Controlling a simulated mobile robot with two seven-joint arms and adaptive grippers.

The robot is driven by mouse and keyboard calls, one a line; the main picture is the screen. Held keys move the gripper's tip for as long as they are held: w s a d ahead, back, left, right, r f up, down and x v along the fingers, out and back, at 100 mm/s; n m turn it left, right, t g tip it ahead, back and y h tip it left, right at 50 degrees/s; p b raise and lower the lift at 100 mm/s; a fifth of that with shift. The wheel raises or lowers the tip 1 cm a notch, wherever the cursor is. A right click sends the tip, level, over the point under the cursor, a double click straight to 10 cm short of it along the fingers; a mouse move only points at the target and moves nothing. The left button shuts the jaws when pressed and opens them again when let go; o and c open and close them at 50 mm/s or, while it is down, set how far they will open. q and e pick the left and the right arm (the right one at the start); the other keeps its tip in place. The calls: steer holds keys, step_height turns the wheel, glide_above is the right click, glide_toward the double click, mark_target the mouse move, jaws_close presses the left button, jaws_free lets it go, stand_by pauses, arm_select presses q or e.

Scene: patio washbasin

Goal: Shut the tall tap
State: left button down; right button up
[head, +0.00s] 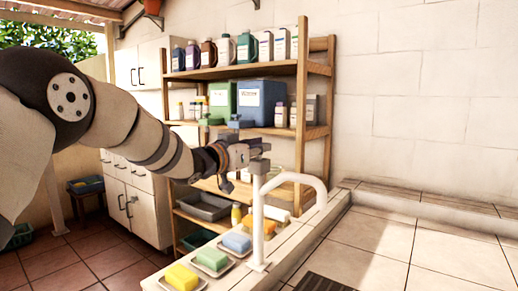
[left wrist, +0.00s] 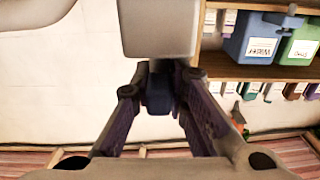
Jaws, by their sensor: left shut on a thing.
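The tall tap (head: 258,225) is a pale upright pipe with a spout curving over to the right, standing on the ledge. A grey block (head: 260,166) sits at the top of its upright; a large grey block also fills the top middle of the left wrist view (left wrist: 158,28). My left gripper (head: 256,150) is at the tap's top, its arm reaching in from the left. In the left wrist view its fingers are closed around a small dark blue piece, the tap's handle (left wrist: 158,96), just by the block. The fingers partly hide the handle. My right gripper is out of view.
Yellow, green and blue sponges or soaps (head: 212,260) lie on dishes on the ledge left of the tap. A wooden shelf (head: 318,130) with bottles and canisters stands behind the gripper. White cabinets (head: 135,212) stand at left.

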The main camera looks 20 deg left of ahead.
arm_select(q)
steer(key=c, duration=1.6)
jaws_free()
steer(key=v, duration=1.2)
